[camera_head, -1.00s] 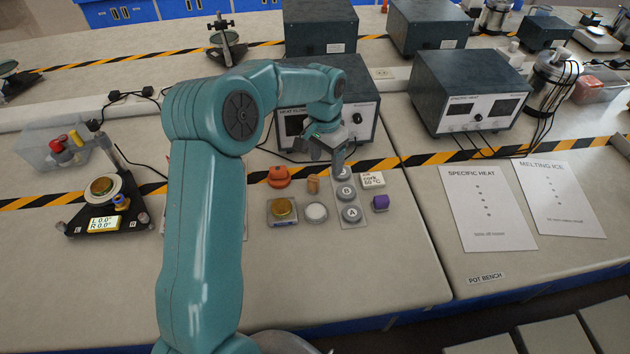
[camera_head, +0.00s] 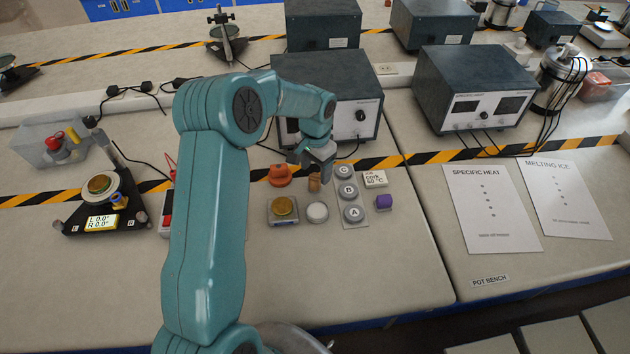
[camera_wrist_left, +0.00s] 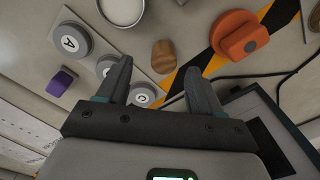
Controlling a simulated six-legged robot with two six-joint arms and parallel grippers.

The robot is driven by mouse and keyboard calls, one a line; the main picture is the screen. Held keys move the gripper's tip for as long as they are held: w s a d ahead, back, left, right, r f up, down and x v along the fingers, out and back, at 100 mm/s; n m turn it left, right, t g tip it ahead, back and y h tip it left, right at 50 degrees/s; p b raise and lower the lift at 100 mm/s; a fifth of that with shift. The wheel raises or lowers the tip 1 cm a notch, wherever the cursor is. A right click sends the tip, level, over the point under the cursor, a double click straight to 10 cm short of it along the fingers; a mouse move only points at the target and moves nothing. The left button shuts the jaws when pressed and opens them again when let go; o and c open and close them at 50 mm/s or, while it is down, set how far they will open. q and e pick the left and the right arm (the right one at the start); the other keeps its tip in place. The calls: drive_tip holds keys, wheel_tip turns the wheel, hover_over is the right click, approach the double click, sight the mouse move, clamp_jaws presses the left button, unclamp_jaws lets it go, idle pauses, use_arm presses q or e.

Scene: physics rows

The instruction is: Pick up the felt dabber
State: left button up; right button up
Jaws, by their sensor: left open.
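A small brown wooden piece with a rounded end (camera_head: 314,184), which I take to be the felt dabber, stands on the bench between an orange object and a strip of grey discs. No felt shows on it. In the left wrist view the wooden piece (camera_wrist_left: 163,56) lies just beyond the fingertips, between their lines and apart from them. My left gripper (camera_head: 324,174) is open and empty, close above and slightly right of the piece in the head view, hiding part of it. The open fingers also show in the left wrist view (camera_wrist_left: 160,77). My right gripper is out of view.
The orange object (camera_head: 280,175) is close on the left. A white disc (camera_head: 317,212) and a brass-topped square device (camera_head: 283,208) are in front. Grey discs A (camera_head: 353,213), B and C, and a purple block (camera_head: 384,202) are right. A meter box (camera_head: 340,90) stands behind.

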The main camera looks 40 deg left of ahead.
sight(314, 178)
use_arm(q)
drive_tip(key=shift+s+f, duration=0.1)
drive_tip(key=shift+f, duration=0.15)
drive_tip(key=f, duration=0.1)
drive_tip(key=f+p, duration=0.1)
drive_tip(key=f, duration=0.2)
drive_tip(key=shift+a, duration=0.35)
drive_tip(key=shift+f+p, duration=0.3)
drive_tip(key=shift+f, duration=0.2)
drive_tip(key=shift+d, duration=0.1)
drive_tip(key=c, duration=1.1)
drive_tip(key=shift+r, duration=0.1)
